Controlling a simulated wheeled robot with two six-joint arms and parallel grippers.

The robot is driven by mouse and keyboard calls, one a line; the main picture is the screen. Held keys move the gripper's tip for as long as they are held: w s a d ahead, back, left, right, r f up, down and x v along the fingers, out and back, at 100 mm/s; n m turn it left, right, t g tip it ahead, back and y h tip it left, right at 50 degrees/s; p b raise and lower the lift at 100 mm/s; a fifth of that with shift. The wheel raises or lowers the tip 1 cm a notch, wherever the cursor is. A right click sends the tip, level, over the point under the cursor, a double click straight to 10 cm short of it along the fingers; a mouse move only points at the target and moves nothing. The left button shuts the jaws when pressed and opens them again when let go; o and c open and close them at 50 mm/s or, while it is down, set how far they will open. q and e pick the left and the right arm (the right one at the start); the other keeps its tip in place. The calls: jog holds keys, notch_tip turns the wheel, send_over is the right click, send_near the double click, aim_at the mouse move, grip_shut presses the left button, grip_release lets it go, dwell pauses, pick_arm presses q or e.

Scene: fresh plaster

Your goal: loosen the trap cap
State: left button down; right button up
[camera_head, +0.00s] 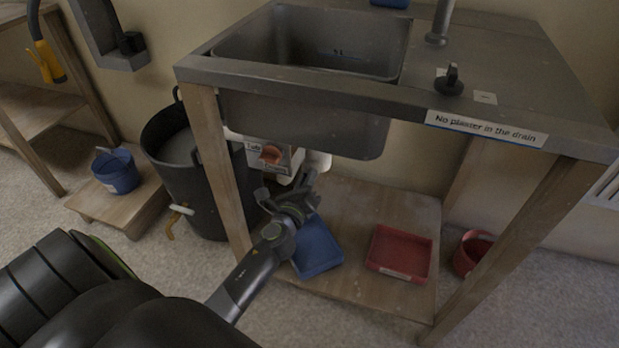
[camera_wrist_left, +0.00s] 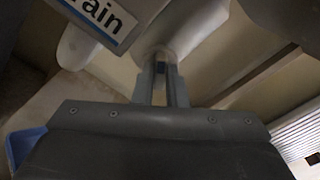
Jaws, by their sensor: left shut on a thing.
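The white trap under the sink shows in the head view (camera_head: 318,160), partly hidden by the sink bowl and my left gripper. My left gripper (camera_head: 305,178) reaches up beneath the bowl from the front. In the left wrist view its two fingers (camera_wrist_left: 162,75) are close together at the pale trap cap (camera_wrist_left: 163,52). They are shut on the cap, whose grasped part is largely hidden between them. Pale pipework (camera_wrist_left: 190,20) continues above it. My right gripper is not in view.
A blue tray (camera_head: 316,250) and a red tray (camera_head: 400,253) lie on the lower shelf. A black bucket (camera_head: 190,190) stands beside the front left leg (camera_head: 215,160).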

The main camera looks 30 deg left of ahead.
pick_arm(q)
jog(key=shift+n, duration=0.3)
jog(key=n+b, duration=0.2)
jog(key=n, duration=0.5)
jog(key=shift+n+b, duration=0.4)
